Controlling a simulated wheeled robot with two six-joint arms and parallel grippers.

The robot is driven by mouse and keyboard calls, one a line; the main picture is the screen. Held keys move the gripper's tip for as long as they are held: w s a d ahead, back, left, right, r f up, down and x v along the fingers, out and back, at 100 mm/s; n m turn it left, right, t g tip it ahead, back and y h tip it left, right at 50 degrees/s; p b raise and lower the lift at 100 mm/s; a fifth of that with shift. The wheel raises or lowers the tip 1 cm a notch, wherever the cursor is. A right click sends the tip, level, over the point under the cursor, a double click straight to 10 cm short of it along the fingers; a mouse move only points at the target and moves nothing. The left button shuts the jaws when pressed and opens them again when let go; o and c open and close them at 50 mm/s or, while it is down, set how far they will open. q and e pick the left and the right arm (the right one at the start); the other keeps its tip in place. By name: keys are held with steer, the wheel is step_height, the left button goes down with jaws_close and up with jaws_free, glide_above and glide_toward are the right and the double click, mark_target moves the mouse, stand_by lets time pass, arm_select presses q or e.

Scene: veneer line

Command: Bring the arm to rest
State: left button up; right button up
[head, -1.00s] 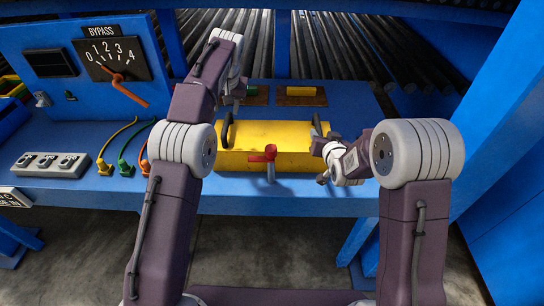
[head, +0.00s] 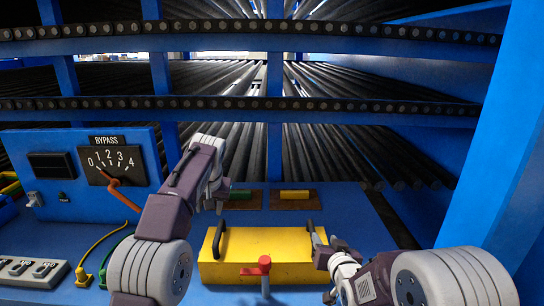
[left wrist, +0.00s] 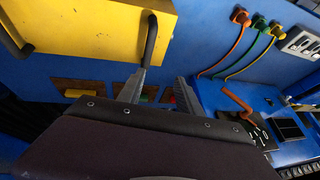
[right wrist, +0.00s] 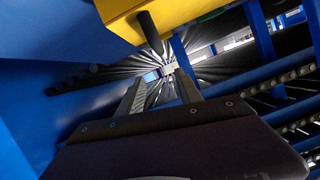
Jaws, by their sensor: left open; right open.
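A yellow box (head: 262,262) with two black handles and a red lever (head: 264,265) at its front sits on the blue bench. My left gripper (head: 221,202) is beyond the left handle (head: 218,241); in the left wrist view its open jaws (left wrist: 160,88) are empty, near the handle (left wrist: 150,42). My right gripper (head: 320,243) is beside the right handle (head: 311,230); in the right wrist view its open jaws (right wrist: 160,90) are empty, near the handle's end (right wrist: 150,32). Neither gripper holds anything.
A bypass dial panel (head: 80,175) stands at the left, with cables and a grey switch strip (head: 30,270) before it. A green block (head: 238,195) and a yellow block (head: 294,194) lie on brown plates behind the box. Roller racks fill the back; a blue post (head: 510,150) stands right.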

arm_select(q)
steer(key=s+f+g, duration=0.1)
steer(key=s+f, duration=0.6)
steer(key=s, duration=0.3)
steer(key=s+f+g+h, duration=0.1)
steer(key=s+f, duration=0.6)
steer(key=s, duration=0.4)
steer(key=s+f+g+h, duration=0.1)
steer(key=s+f, duration=0.6)
steer(key=s, duration=0.3)
steer(key=shift+s+d+f+g, duration=0.25)
steer(key=shift+f+g, duration=0.05)
steer(key=shift+f, duration=0.1)
arm_select(e)
steer(key=s+f+g, duration=0.4)
steer(key=s, duration=0.5)
steer(key=s+d+f+n+g, duration=0.1)
steer(key=s+f+g, duration=0.3)
steer(key=s, duration=0.5)
steer(key=s+d+f+g, duration=0.1)
steer(key=s+f+g, duration=0.3)
steer(key=s, duration=0.5)
steer(key=shift+s+d+f+g+h, duration=0.3)
steer(key=shift+g+h, duration=0.1)
steer(key=shift+g, duration=0.1)
